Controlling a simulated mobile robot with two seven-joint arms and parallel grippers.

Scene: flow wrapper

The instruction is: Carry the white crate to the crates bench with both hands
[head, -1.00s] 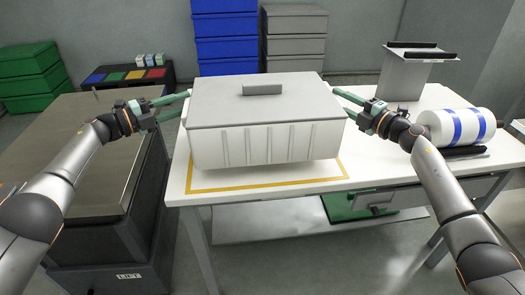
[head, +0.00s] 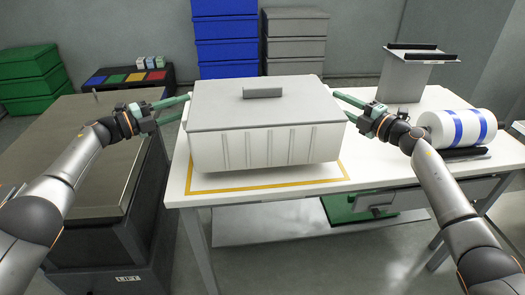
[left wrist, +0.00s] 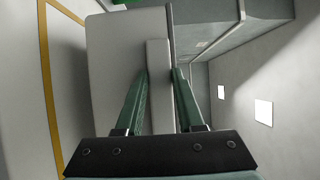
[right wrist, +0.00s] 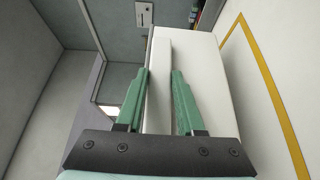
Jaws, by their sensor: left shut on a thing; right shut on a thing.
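The white crate (head: 266,146) with its grey lid (head: 225,107) is held level above the white table, with a shadow under it. My left gripper (head: 188,106) is at the crate's left end and my right gripper (head: 336,102) at its right end. In the left wrist view my left gripper (left wrist: 160,76) is shut on the rim of the crate (left wrist: 115,70). In the right wrist view my right gripper (right wrist: 160,76) is shut on the opposite rim of the crate (right wrist: 205,85). The crates bench cannot be told for certain in these views.
The white table (head: 380,170) has a yellow outline (head: 270,187) under the crate. A white roll with blue bands (head: 458,126) and a grey stand (head: 405,78) are to the right. A dark lift table (head: 85,180) stands left. Blue, grey and green crates are stacked behind.

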